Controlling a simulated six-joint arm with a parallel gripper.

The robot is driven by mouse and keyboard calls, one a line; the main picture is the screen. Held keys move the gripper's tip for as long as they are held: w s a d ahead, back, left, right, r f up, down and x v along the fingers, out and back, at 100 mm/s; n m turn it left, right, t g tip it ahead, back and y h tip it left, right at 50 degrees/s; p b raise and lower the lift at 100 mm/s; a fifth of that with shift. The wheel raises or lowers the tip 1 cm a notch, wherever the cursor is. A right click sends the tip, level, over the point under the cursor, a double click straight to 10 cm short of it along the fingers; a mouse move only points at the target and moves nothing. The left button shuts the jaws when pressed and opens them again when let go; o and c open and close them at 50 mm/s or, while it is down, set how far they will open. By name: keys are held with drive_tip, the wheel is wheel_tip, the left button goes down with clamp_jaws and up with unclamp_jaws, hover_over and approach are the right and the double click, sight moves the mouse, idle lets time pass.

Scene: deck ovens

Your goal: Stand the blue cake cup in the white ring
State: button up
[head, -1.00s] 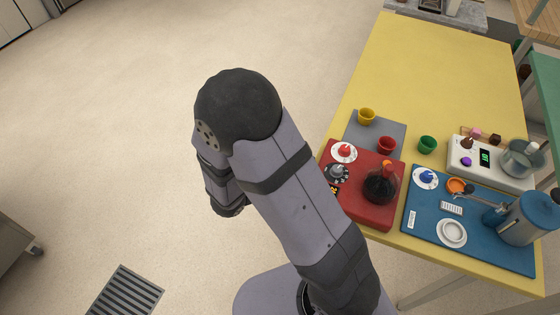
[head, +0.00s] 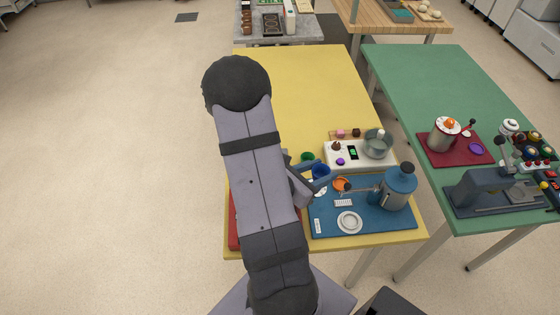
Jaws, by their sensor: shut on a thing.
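The blue cake cup (head: 320,171) is in my gripper (head: 321,167), over the back left of the blue board. My gripper is mostly hidden behind my own arm; only part of it shows beside the cup, and it is shut on the cup. The white ring (head: 349,215) lies on the front part of the blue board (head: 385,227), nearer the front edge than the cup. Nothing stands in the ring. The cup's height above the board cannot be told exactly.
An orange cup (head: 341,184) and a white dial (head: 320,190) are close to the blue cup. A green cup (head: 308,157) and a white scale (head: 345,155) sit behind. My arm covers most of the red board (head: 233,232).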

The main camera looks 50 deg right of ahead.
drive_tip(key=s+d+m+g, duration=0.2)
drive_tip(key=s, duration=0.5)
drive_tip(key=m+g+y+p, duration=0.1)
drive_tip(key=p, duration=0.2)
hover_over(350, 222)
wheel_tip(350, 222, down, 8)
drive_tip(key=shift+f, duration=0.3)
drive_tip(key=shift+g, duration=0.3)
drive_tip(key=shift+f+b, duration=2.4)
drive_tip(key=shift+f, duration=0.3)
drive_tip(key=shift+f+b, duration=0.6)
drive_tip(key=shift+b, duration=0.05)
drive_tip(key=o, duration=0.7)
